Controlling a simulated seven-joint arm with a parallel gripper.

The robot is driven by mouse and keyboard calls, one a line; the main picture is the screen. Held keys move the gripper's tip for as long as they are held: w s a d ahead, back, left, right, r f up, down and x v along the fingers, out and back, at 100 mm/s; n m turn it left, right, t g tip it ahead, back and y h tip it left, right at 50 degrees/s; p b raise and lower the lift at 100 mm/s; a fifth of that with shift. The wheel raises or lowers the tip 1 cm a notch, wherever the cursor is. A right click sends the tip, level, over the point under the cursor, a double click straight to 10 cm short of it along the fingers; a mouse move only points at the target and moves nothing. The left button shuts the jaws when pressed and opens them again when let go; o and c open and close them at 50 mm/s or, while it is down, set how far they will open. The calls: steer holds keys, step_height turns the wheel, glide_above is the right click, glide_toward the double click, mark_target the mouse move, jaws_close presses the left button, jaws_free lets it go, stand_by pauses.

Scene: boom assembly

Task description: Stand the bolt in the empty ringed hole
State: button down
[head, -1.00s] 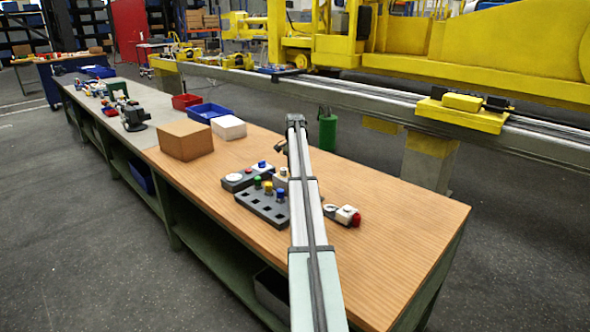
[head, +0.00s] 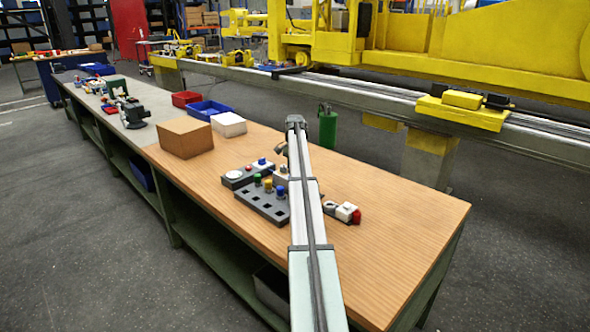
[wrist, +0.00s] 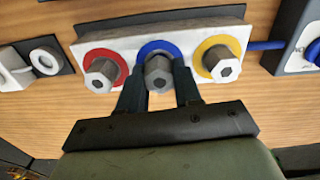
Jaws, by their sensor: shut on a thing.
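In the wrist view a white block (wrist: 195,37) carries a row of three coloured rings: red (wrist: 95,54), blue (wrist: 157,46) and yellow (wrist: 208,44). Grey hex-headed bolts stand at the red ring (wrist: 102,70) and the yellow ring (wrist: 224,67). My gripper (wrist: 158,77) is shut on a third grey bolt (wrist: 158,72), its fingers on either side of the head. This bolt is at the blue ring; its lower end is hidden, so I cannot tell how deep it sits. In the head view my arm hides the gripper and most of the block (head: 281,173).
A dark rack (head: 262,207) with coloured pegs stands close to the arm. A white-and-red part (head: 344,212) lies to its right, a grey button box (head: 238,177) to its left. A cardboard box (head: 186,138) stands farther back. The table's right side is clear.

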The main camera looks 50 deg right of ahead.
steer(key=c, duration=0.7)
jaws_free()
steer(key=shift+r, duration=0.1)
steer(key=shift+r, duration=3.4)
